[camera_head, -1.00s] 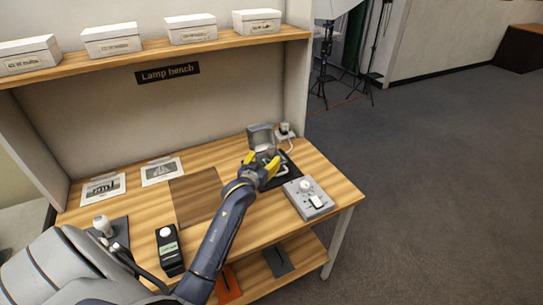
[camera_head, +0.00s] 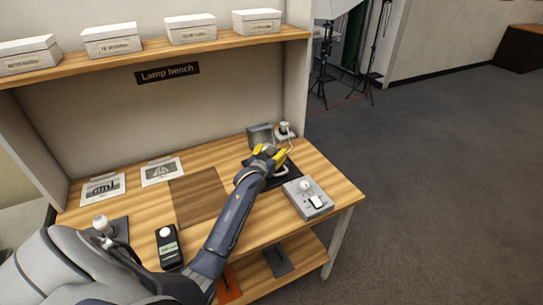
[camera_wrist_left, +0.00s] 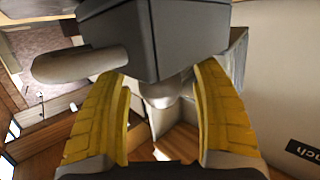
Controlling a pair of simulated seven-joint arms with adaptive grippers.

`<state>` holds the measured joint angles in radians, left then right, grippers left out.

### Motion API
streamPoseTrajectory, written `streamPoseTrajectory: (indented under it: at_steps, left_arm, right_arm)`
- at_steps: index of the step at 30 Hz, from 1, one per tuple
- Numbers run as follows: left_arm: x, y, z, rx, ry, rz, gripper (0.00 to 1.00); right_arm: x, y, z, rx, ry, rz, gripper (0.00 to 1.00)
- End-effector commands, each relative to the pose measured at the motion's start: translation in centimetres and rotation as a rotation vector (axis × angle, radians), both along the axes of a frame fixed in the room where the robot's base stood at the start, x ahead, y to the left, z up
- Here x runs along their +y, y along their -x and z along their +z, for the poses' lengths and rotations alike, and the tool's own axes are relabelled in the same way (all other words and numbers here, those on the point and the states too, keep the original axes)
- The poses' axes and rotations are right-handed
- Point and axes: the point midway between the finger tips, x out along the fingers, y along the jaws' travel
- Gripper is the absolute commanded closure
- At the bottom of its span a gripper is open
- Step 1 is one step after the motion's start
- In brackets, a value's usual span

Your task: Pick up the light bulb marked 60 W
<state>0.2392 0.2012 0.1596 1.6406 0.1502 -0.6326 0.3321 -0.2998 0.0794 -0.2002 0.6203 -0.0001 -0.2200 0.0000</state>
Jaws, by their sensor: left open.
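My left gripper (camera_head: 270,156) is open at the back right of the bench, in front of a grey lamp-like housing (camera_head: 260,135). In the left wrist view, a whitish rounded bulb-like part (camera_wrist_left: 168,92) shows between the open yellow fingers (camera_wrist_left: 162,110), below a dark grey block (camera_wrist_left: 155,38). I cannot tell whether the fingers touch it. Other white bulbs sit on a black tester (camera_head: 165,232), on a grey switch box (camera_head: 305,185) and at the bench's left (camera_head: 101,222). No 60 W marking is readable. My right gripper is not in view.
A white plug-like object (camera_head: 285,128) with a cable stands at the back right. A dark mat (camera_head: 288,177) lies under the gripper. Two printed sheets (camera_head: 162,171) lie at the back left, beside a clear brown mat (camera_head: 197,195). White boxes (camera_head: 190,28) stand on the shelf above.

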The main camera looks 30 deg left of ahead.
Motion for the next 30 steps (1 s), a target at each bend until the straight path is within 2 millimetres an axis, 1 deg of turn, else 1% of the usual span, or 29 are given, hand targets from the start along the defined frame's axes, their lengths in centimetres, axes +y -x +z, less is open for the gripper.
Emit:
streamPoseTrajectory:
  at_steps: [4,5,21,30]
  left_arm:
    - [0.00,0.00,0.03,-0.001,0.000,0.000,0.34]
    - [0.00,0.00,0.03,-0.001,0.000,0.000,0.32]
    - [0.00,0.03,0.04,-0.001,0.000,0.000,0.95]
    - [0.00,0.03,0.02,0.000,-0.001,0.000,0.95]
  right_arm:
    - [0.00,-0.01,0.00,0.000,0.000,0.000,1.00]
    - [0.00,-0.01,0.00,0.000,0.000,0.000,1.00]
    - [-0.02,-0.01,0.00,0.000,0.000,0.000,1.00]
    - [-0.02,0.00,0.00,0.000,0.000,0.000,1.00]
